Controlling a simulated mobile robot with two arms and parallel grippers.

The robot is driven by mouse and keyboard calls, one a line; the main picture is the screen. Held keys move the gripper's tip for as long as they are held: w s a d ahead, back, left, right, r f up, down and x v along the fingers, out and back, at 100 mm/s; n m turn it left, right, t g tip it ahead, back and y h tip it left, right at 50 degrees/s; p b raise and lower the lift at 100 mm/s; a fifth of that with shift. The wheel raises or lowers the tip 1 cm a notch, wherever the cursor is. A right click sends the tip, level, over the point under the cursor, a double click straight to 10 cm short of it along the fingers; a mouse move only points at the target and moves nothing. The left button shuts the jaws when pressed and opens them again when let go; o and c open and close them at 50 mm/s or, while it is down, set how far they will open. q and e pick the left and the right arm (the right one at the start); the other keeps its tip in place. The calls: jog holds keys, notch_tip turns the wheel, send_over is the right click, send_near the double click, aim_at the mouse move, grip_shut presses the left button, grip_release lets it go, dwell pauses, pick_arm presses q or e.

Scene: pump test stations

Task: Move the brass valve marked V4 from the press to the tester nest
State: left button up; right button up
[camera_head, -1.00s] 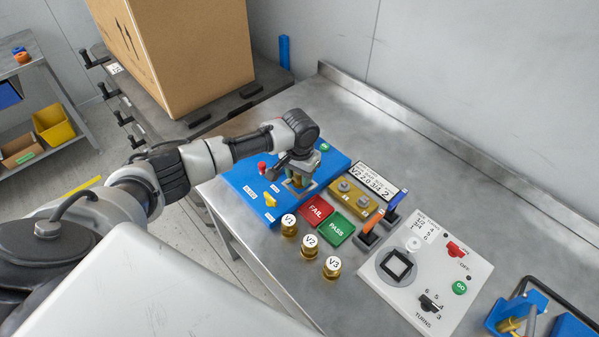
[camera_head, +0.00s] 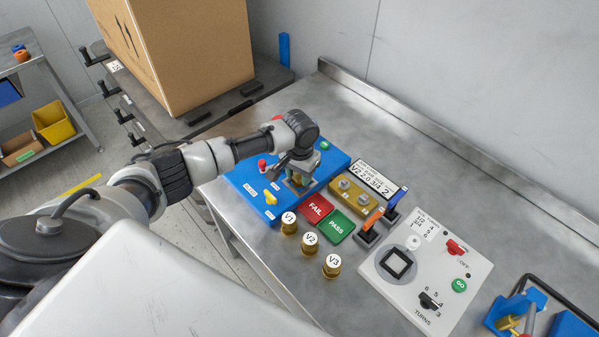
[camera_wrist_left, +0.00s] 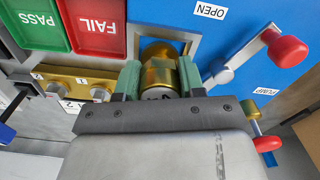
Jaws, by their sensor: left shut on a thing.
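My left gripper (camera_head: 299,181) reaches down over the blue press (camera_head: 243,180). In the left wrist view its green-padded fingers (camera_wrist_left: 160,82) are shut on a brass valve (camera_wrist_left: 157,52) with a pale top, whose mark is mostly hidden. The valve is upright at the square metal-framed opening of the press; I cannot tell whether it is seated or slightly lifted. The tester (camera_head: 438,283) is a white panel to the right, with an empty dark square nest (camera_head: 397,263) in a grey disc. My right gripper is not in view.
Brass valves V1 (camera_head: 289,223), V2 (camera_head: 309,244) and V3 (camera_head: 332,266) stand near the front edge. The red FAIL pad (camera_head: 315,208), green PASS pad (camera_head: 336,226), brass block (camera_head: 356,196) and orange-handled lever (camera_head: 371,226) lie between press and tester. The back right tabletop is clear.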

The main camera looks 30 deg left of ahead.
pick_arm(q)
jog(key=shift+p, duration=0.35)
dwell(0.3)
jog(key=o, duration=1.7)
jog(key=shift+f, duration=0.1)
notch_tip(320, 180, up, 8)
jog(key=p, duration=0.8)
jog(key=shift+p, duration=0.35)
